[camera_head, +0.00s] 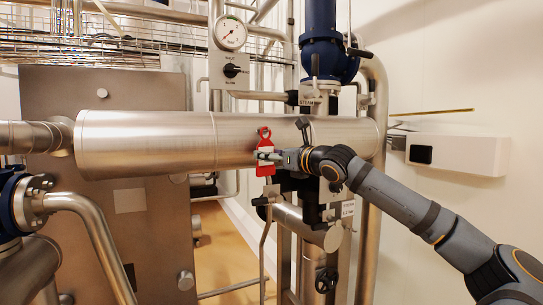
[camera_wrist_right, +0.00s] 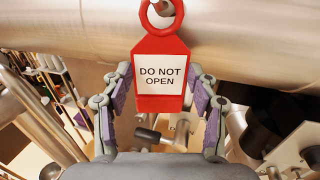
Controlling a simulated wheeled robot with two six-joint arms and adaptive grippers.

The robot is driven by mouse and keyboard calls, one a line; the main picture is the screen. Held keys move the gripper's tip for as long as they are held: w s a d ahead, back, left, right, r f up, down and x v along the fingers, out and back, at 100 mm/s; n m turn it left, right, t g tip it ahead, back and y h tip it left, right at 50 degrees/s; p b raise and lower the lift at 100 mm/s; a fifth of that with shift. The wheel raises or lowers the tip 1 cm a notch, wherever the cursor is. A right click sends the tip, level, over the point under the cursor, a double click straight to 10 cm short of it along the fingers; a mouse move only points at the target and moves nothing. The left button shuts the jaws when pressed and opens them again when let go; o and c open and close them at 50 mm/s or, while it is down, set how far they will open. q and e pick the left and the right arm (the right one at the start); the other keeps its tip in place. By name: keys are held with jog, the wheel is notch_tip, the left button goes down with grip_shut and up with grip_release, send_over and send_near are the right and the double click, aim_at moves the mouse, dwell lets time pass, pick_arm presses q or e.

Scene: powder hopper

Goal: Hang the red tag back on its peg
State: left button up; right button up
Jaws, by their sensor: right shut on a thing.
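The red tag (camera_head: 266,170) is upright in front of the large steel pipe, its ring at the top. In the right wrist view the tag (camera_wrist_right: 161,103) faces me and reads "DO NOT OPEN". My right gripper (camera_head: 271,156) is shut on the tag, with its fingers at the tag's two side edges. The end of a peg (camera_wrist_right: 164,8) shows inside the ring at the top of the wrist view. I cannot tell whether the ring is around the peg or only in front of it. My left gripper is not in view.
The horizontal steel pipe (camera_head: 150,140) lies right behind the tag. A gauge (camera_head: 230,33), a black knob (camera_head: 232,70) and a blue valve (camera_head: 322,55) are above. Thinner pipes and a valve with labels (camera_head: 347,209) crowd below and right.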

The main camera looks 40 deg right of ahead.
jog(key=o, duration=1.2)
